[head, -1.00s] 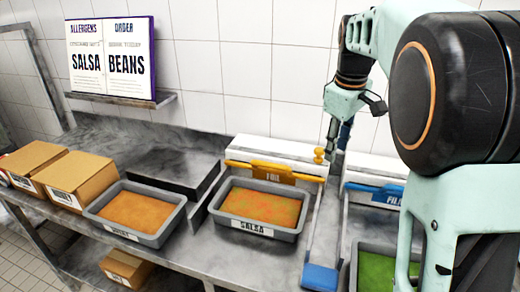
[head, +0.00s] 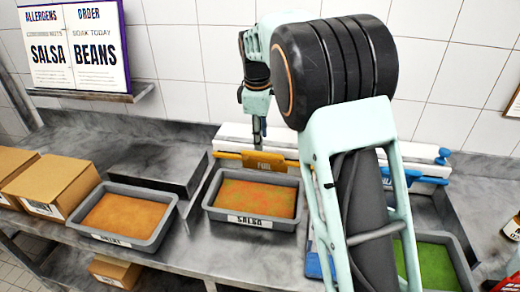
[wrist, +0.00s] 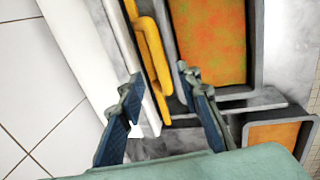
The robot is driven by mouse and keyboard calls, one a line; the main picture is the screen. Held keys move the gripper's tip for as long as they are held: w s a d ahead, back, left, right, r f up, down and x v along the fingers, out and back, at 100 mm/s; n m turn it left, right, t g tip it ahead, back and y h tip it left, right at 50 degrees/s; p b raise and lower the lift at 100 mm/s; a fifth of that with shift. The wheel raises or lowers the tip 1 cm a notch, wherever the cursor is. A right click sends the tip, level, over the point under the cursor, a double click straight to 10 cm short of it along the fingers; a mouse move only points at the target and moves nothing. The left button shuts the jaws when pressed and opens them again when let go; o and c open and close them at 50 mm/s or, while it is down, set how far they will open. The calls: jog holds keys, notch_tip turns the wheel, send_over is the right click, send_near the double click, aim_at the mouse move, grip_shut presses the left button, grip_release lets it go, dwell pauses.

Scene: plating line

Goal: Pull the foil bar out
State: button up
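The foil bar (head: 264,161) is an orange-yellow bar labelled FOIL, on the front of a white dispenser (head: 235,133) against the wall, behind the salsa tub. My gripper (head: 260,140) is above and just behind the bar in the head view, pointing down. In the wrist view the bar's yellow handle (wrist: 155,62) lies between the lines of the two fingers of my gripper (wrist: 158,73). The fingers are spread apart with nothing held. I cannot tell whether either finger touches the bar.
The salsa tub (head: 218,213) stands right in front of the bar. Another orange-filled tub (head: 158,238) is left of it. A blue-barred dispenser (head: 425,172) and a green-filled tub (head: 462,262) are at right, partly behind my arm. Boxes (head: 50,182) stand at far left.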

aim_at(261, 153)
jog(key=f, duration=0.3)
jog(key=w+f, duration=0.1)
jog(key=f, duration=0.2)
jog(key=shift+w, duration=0.1)
jog(key=shift+c, duration=0.4)
grip_shut()
